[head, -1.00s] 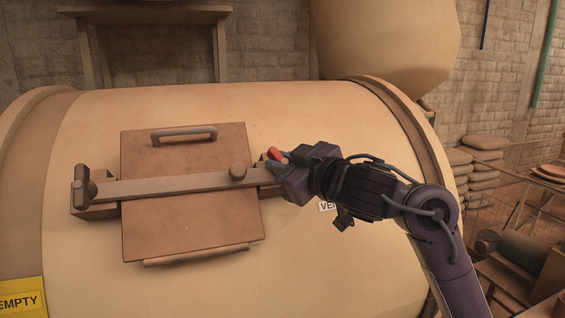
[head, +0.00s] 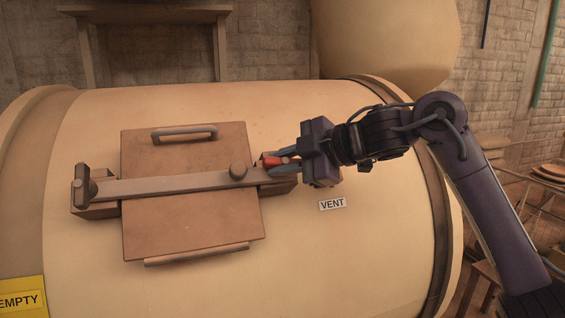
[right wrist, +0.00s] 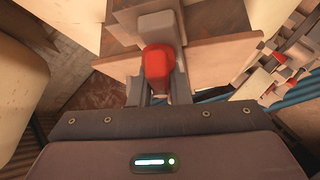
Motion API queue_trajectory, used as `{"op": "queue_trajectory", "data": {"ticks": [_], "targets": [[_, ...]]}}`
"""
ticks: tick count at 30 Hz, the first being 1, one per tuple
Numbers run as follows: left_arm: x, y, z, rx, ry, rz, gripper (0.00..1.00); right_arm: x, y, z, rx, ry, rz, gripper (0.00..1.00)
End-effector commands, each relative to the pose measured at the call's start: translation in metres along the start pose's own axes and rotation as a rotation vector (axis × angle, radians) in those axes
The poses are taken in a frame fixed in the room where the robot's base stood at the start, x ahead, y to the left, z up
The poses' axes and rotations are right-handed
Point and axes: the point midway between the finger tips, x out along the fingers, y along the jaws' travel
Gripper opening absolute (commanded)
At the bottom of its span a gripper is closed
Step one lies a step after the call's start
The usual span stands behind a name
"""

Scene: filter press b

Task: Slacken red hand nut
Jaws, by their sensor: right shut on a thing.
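The red hand nut (head: 272,161) sits at the right end of the metal clamp bar (head: 160,188) that lies across the hatch. My right gripper (head: 280,164) comes in from the right and is shut on the nut. In the right wrist view the red nut (right wrist: 157,62) shows between the two fingers, in front of a grey block. The gripper's fingers hide part of the nut in the head view. My left gripper is not in view.
The square hatch cover (head: 185,225) has a handle (head: 184,133) near its top and lies on a large cream drum (head: 320,120). A VENT label (head: 332,204) is below my right gripper. A yellow EMPTY sign (head: 22,298) is at lower left.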

Motion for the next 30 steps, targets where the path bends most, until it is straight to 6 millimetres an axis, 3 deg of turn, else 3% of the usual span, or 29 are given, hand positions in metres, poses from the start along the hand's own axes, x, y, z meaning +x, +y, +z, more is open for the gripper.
{"op": "queue_trajectory", "data": {"ticks": [22,23,24,27,30], "targets": [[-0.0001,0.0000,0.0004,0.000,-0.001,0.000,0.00,0.0000,0.0005,-0.0006,-0.071,0.000,-0.057,0.00],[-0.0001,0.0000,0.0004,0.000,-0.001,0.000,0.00,0.0000,0.0005,-0.0006,-0.071,0.000,-0.057,0.18],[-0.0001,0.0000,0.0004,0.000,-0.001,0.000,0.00,0.0000,0.0005,-0.0006,-0.071,0.000,-0.057,0.23],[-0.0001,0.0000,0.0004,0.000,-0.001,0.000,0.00,0.0000,0.0003,-0.0005,-0.070,0.000,-0.057,0.36],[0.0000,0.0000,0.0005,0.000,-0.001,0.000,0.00,0.0001,0.0002,-0.0004,-0.070,0.000,-0.057,0.38]]}}
